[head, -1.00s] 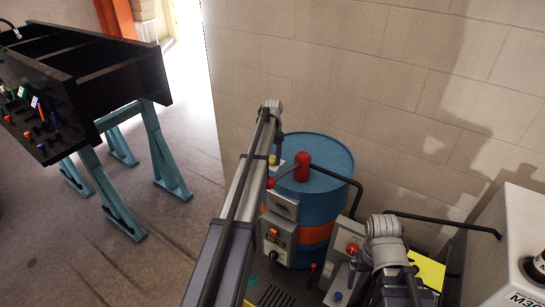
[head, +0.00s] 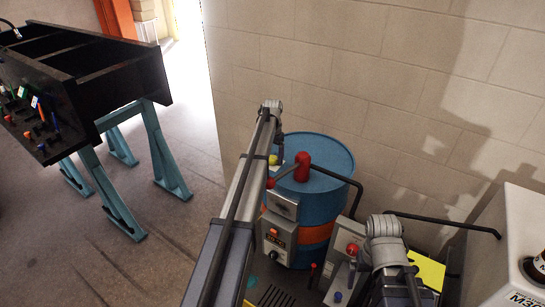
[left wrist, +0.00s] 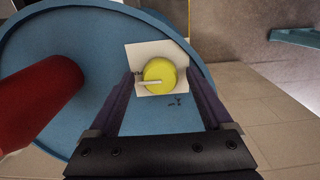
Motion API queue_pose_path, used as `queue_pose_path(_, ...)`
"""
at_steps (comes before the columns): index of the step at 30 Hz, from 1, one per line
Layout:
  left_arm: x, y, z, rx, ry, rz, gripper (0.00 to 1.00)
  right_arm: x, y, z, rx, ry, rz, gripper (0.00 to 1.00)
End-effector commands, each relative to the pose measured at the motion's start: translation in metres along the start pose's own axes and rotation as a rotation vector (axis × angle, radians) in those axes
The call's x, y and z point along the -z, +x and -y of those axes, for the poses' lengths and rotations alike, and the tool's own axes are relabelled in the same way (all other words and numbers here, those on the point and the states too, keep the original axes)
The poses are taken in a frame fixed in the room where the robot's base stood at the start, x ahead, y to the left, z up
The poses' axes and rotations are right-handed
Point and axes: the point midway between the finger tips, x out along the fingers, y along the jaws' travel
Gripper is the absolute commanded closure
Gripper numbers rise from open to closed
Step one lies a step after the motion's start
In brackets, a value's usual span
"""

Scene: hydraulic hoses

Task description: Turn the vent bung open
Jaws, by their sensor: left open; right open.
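The vent bung is a round yellow knob (left wrist: 160,76) with a pale bar across it, on a white square plate (left wrist: 141,57) on top of the blue drum (left wrist: 75,45). The bar points left in the left wrist view. In the head view the yellow knob (head: 273,160) shows beside my left gripper (head: 279,150). In the left wrist view my left gripper (left wrist: 161,80) is open, its fingers on either side of the knob; I cannot tell whether they touch it. My right arm's wrist shows at lower right in the head view, but its gripper is hidden.
A red cylinder (head: 302,167) stands on the drum close to the bung. A black hose (head: 352,185) bends off the drum's right side. Grey control boxes (head: 279,240) stand in front. A black bench (head: 90,75) on blue legs is at left; a block wall is behind.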

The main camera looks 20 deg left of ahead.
Motion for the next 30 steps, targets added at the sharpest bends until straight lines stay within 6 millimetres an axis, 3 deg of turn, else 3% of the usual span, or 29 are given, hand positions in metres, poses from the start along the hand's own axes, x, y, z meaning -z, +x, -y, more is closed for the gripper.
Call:
queue_pose_path(8, 0.0, -0.02, 0.0, 0.0, 0.0, 0.0, 0.17, -0.001, -0.02, -0.002, 0.001, 0.003, 0.0, 0.0)
queue_pose_path(21, 0.0, -0.074, 0.0, 0.0, 0.0, 0.0, 0.17, -0.005, -0.074, -0.007, 0.002, 0.006, 0.002, 0.0)
queue_pose_path(30, 0.0, -0.077, 0.0, 0.0, 0.0, 0.0, 0.17, -0.005, -0.077, -0.007, 0.002, 0.005, 0.002, 0.0)
